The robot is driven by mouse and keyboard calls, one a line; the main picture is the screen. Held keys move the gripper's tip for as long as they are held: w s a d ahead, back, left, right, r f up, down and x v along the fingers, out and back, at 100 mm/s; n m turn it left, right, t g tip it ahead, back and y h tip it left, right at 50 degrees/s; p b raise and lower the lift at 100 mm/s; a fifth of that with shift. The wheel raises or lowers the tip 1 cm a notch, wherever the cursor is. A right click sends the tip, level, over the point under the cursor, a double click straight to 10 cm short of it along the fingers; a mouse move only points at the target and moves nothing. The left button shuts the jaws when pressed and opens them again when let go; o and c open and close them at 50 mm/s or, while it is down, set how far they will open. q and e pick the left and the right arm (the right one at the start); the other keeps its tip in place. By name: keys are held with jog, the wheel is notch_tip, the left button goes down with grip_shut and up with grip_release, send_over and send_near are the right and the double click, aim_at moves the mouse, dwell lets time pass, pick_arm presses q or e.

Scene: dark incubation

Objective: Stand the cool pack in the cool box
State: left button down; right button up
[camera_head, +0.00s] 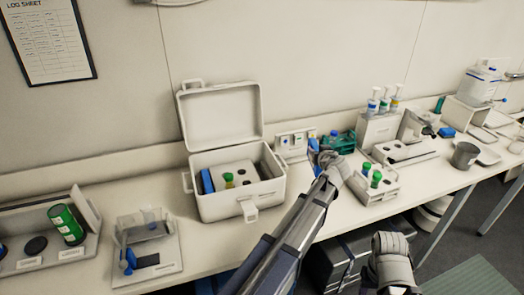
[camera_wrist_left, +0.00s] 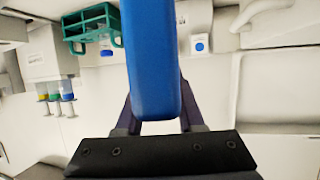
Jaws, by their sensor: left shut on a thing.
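My left gripper (camera_head: 322,160) is shut on a blue cool pack (camera_wrist_left: 150,65). In the left wrist view the pack stands lengthwise between the two fingers. In the head view only a little of this pack (camera_head: 313,145) shows beyond the gripper, to the right of the cool box. The white cool box (camera_head: 240,203) stands on the bench with its lid (camera_head: 222,115) open and leaning back. Inside it, another blue pack (camera_head: 207,181) stands at the left wall beside a white rack (camera_head: 238,172) with a green-capped tube. My right gripper's fingers do not show.
A teal rack (camera_head: 341,142) stands just behind my left gripper. A white rack with green-capped tubes (camera_head: 373,189) is to its right. A metal beaker (camera_head: 465,155) stands farther right. A clear-covered device (camera_head: 146,250) is left of the box.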

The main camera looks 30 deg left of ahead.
pick_arm(q)
jog(key=s+a+n+g+y, duration=0.1)
jog(key=s+a, duration=0.3)
jog(key=a, duration=0.4)
jog(key=s+a+r+n+g+y, duration=0.1)
jog(key=s+a, duration=0.4)
jog(key=a, duration=0.4)
jog(key=shift+s+n+y, duration=0.2)
jog(key=shift+n+y, duration=0.1)
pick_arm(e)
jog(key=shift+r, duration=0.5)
pick_arm(q)
jog(key=shift+a, duration=0.15)
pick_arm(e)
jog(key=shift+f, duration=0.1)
pick_arm(q)
jog(key=shift+f+b, duration=2)
jog(key=shift+f, duration=0.05)
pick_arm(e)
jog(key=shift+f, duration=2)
pick_arm(q)
jog(key=shift+f+b, duration=1.6)
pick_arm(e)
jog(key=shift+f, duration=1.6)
